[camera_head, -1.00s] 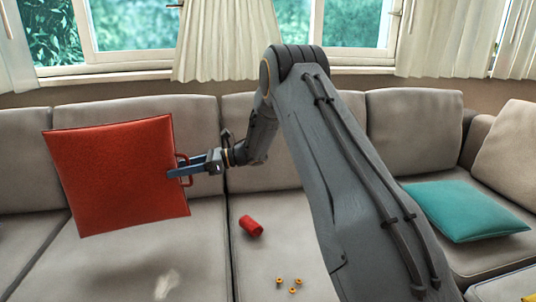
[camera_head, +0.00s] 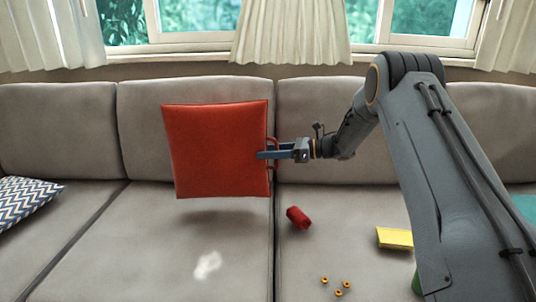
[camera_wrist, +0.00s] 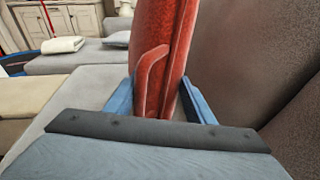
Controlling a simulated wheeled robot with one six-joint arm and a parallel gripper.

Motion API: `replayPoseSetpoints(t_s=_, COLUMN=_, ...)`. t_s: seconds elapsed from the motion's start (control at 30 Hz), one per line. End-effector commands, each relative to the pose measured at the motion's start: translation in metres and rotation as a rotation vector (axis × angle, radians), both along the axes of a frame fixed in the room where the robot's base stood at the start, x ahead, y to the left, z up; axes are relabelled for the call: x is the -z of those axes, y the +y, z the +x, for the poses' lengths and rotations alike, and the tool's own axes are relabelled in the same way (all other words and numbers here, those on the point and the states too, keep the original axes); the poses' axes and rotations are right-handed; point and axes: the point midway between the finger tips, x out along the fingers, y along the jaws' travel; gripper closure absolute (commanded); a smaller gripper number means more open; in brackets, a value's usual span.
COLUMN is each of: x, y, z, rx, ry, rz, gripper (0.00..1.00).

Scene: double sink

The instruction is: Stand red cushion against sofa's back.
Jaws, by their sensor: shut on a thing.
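The red cushion (camera_head: 217,150) is square and has a loop handle on its right edge. My gripper (camera_head: 268,154) is shut on that handle side and holds the cushion upright. The cushion hangs above the seat, with a shadow on the seat below its lower edge. Behind it is the sofa's back (camera_head: 135,115); I cannot tell whether they touch. In the wrist view the cushion (camera_wrist: 172,45) rises between the two blue fingers (camera_wrist: 160,103), with the grey backrest (camera_wrist: 240,60) close on the right.
A zigzag-patterned cushion (camera_head: 22,200) lies at left. A teal cushion (camera_head: 523,206) is partly hidden behind my arm.

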Motion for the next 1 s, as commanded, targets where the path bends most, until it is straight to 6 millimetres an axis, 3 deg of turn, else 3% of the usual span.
replayPoseSetpoints(t_s=0.5, x=0.041, y=-0.001, z=0.035, rx=0.000, ry=-0.002, rz=0.002, gripper=0.98)
replayPoseSetpoints(t_s=1.0, x=0.050, y=-0.001, z=0.043, rx=0.000, ry=-0.002, rz=0.001, gripper=0.98)
